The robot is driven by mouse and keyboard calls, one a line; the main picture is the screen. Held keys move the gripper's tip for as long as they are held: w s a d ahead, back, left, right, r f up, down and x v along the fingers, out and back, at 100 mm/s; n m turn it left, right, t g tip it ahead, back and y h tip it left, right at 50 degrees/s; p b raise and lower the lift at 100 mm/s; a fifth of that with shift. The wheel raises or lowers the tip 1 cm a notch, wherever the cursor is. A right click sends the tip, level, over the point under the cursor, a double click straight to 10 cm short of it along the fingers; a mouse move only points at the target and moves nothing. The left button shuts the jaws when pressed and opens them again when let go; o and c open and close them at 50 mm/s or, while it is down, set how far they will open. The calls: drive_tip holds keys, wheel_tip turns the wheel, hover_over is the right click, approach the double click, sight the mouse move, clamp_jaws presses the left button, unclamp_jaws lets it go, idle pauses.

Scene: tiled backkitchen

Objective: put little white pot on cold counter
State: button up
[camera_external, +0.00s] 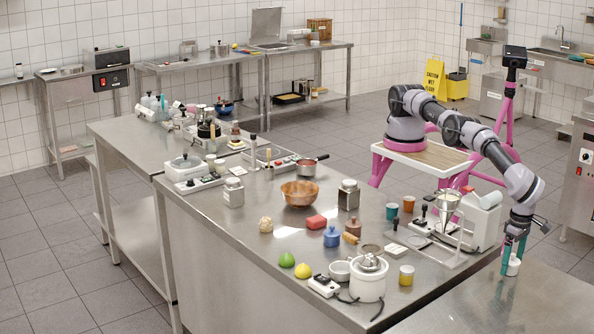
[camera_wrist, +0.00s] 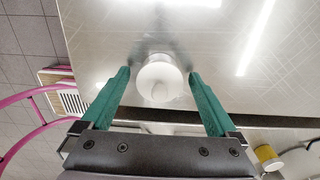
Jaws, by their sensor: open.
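The little white pot (camera_external: 514,267) stands on the bare steel counter (camera_external: 540,303) at the lower right of the external view, near that counter's far left edge. In the wrist view the white pot (camera_wrist: 160,80) is seen from above, round and pale, on the steel top (camera_wrist: 225,40). My gripper (camera_external: 513,262) points down at the pot with its green fingers open. In the wrist view my gripper (camera_wrist: 160,75) has one fingertip on each side of the pot, with visible space between. Nothing marks which counter is the cold one.
A narrow gap separates the two counters. The lower right counter is otherwise clear.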

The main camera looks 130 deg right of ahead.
wheel_tip(320, 180, up, 7)
drive_tip(key=shift+r, duration=0.15)
